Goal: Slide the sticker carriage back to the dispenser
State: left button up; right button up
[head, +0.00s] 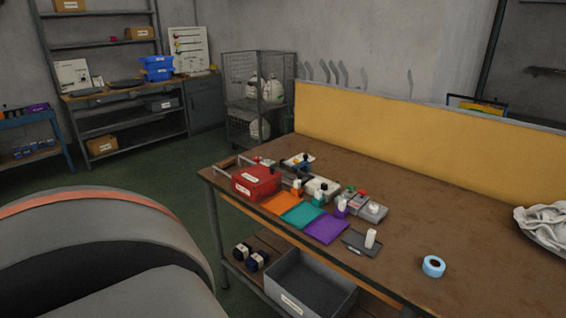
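Several small devices stand on the brown table (455,225). They include a red box (256,181) with white labels at the left end, a pale grey unit (322,188) behind the coloured mats, and a grey unit (372,209) with a white knob to its right. I cannot tell for certain which is the sticker carriage or the dispenser at this size. Small upright pieces with orange, teal and purple parts stand beside the orange (282,203), teal (302,215) and purple (326,230) mats. Neither gripper is in view.
A dark pad (357,245) carries a white cylinder (370,238). A blue tape roll (433,266) lies to its right, and a white cloth bundle (543,234) at the right edge. A yellow panel (430,145) backs the table. A grey bin (309,285) sits below. The table's right half is mostly clear.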

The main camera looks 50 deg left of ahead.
aim_at(304, 165)
jog(key=u, duration=1.55)
jog(key=i+j, duration=0.15)
jog(key=j, duration=0.15)
jog(key=i+j, duration=0.15)
jog(key=j, duration=0.2)
jog(key=i+j+z, duration=0.1)
jog(key=j, duration=0.2)
jog(key=i+j, duration=0.15)
jog(key=j, duration=0.2)
